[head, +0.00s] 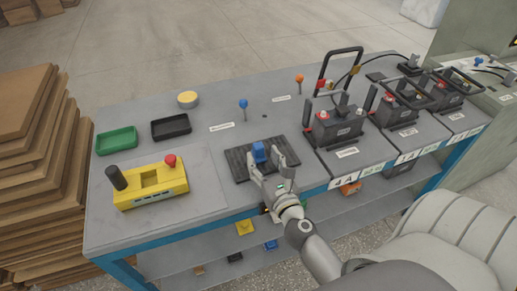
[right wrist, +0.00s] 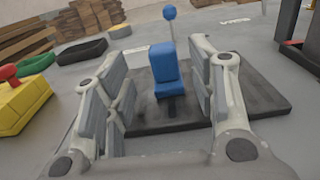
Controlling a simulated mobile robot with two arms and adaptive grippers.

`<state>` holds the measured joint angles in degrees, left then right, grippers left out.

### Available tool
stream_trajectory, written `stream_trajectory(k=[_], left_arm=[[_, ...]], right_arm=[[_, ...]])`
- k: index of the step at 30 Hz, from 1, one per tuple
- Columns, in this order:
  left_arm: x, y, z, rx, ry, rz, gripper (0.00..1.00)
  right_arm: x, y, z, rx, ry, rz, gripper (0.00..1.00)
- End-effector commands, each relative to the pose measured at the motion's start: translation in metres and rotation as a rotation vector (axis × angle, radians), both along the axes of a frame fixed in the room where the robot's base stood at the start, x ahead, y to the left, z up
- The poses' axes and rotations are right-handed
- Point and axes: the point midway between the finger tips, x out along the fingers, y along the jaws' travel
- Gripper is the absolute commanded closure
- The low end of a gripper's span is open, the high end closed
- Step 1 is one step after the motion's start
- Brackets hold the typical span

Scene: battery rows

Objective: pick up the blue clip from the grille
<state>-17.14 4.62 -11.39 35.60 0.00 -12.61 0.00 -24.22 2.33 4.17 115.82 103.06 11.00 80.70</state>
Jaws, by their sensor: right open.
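The blue clip (head: 258,152) stands upright on the dark grille (head: 238,165) in the middle of the bench. In the right wrist view the blue clip (right wrist: 167,70) is seen between the two fingers, with the grille (right wrist: 265,100) beneath it. My right gripper (head: 265,165) is open over the near part of the grille, its fingers on either side of the clip. In the right wrist view the right gripper (right wrist: 165,85) shows a gap between each finger and the clip. My left gripper is not in view.
A yellow box with a red knob (head: 150,188), a green tray (head: 116,141) and a black tray (head: 170,127) are on the left. A blue-topped post (head: 243,108) stands behind the grille. Batteries (head: 333,122) line the right.

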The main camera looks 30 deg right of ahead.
Motion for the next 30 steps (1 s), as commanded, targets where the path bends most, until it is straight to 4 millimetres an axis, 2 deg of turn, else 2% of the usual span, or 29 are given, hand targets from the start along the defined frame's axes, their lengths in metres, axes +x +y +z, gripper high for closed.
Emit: stream_trajectory(k=[8,12,22,30], left_arm=[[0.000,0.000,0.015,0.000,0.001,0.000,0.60],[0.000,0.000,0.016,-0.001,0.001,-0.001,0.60],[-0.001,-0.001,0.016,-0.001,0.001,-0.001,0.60],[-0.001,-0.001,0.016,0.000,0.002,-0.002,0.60]], right_arm=[[0.030,-0.011,0.009,-0.002,-0.001,0.001,0.48],[0.045,-0.015,0.005,-0.002,-0.001,0.001,0.48],[0.051,-0.016,0.004,-0.002,0.000,0.001,0.48],[0.050,-0.016,0.004,-0.002,0.000,0.001,0.83]])
